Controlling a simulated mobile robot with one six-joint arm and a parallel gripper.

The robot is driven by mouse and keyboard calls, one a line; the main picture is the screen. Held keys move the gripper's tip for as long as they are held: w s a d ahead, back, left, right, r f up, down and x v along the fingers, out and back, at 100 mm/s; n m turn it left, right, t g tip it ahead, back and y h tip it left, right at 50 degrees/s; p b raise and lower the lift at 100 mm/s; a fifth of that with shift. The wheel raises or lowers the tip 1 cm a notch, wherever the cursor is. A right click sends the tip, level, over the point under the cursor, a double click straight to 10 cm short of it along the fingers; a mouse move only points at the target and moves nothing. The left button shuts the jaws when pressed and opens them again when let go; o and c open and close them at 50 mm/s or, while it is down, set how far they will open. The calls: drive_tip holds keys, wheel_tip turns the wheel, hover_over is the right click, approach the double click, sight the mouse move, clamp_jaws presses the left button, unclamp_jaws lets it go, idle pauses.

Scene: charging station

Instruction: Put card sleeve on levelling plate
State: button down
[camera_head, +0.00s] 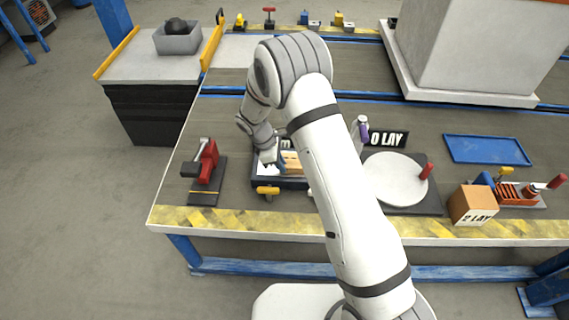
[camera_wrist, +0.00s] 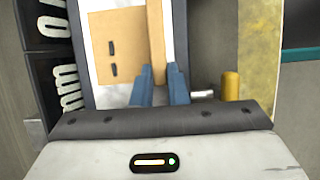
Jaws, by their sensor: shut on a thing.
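The tan card sleeve (camera_head: 291,160) is over the white levelling plate (camera_head: 266,172), which has a dark frame, at the left part of the bench. In the wrist view, the sleeve (camera_wrist: 108,45) shows a flat face with two dark slots and a raised strip along its right side. The blue fingers of my gripper (camera_wrist: 160,88) are shut on this strip. The pale plate (camera_wrist: 110,93) shows around the sleeve. I cannot tell whether the sleeve touches the plate. In the head view, my arm hides part of the plate and the fingertips are hard to make out.
A red clamp (camera_head: 208,160) stands left of the plate. A yellow knob (camera_head: 268,191) is at its front. To the right are a white round disc (camera_head: 394,180), a tan box (camera_head: 473,204) and a blue tray (camera_head: 487,150). A large grey block (camera_head: 470,45) stands behind.

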drive_tip(key=c, duration=1.4)
unclamp_jaws()
drive_tip(key=shift+c, duration=0.2)
drive_tip(key=p+v, duration=0.1)
drive_tip(key=v, duration=1.1)
drive_tip(key=s+d+r+m, duration=0.2)
drive_tip(key=d+r+m, duration=0.1)
drive_tip(key=d+r, duration=0.3)
drive_tip(key=s+d+r+m+y, duration=0.2)
drive_tip(key=s+d+r+m, duration=0.3)
drive_tip(key=s+d+r, duration=0.25)
drive_tip(key=s+d+r+m+t+y, duration=0.1)
drive_tip(key=s+d+m, duration=0.3)
drive_tip(key=s, duration=0.4)
drive_tip(key=s+d+r+m+t+y, duration=0.1)
drive_tip(key=s+d+r+m, duration=0.3)
drive_tip(key=s, duration=0.4)
drive_tip(key=shift+s+d+m, duration=0.3)
drive_tip(key=shift+m, duration=0.5)
